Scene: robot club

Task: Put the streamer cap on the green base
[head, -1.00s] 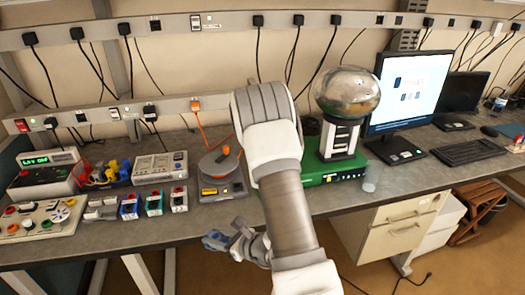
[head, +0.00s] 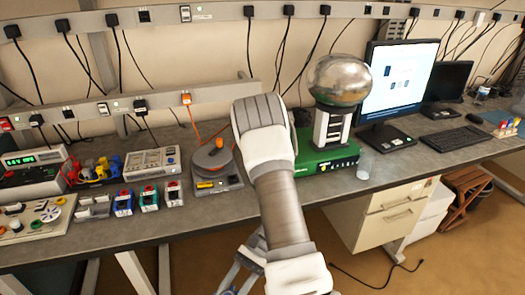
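The green base (head: 328,163) stands on the grey bench, right of centre. A black and white column (head: 331,127) rises from it, with a shiny metal dome (head: 339,80) on top. A small pale translucent cup-like thing (head: 365,164) sits at the base's front right corner; I cannot tell whether it is the streamer cap. No other thing is clearly the streamer cap. My arm rises in front of the bench and hides part of the base's left side. Blue-grey parts, possibly my gripper (head: 236,277), show low beside my arm, in front of the bench; their fingers are unclear.
A grey turntable-like device (head: 214,162) stands left of my arm. Further left are small coloured modules (head: 149,198), meters and a power supply (head: 32,176). A monitor (head: 402,82) and keyboard (head: 460,139) stand right. A drawer cabinet (head: 385,212) is under the bench.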

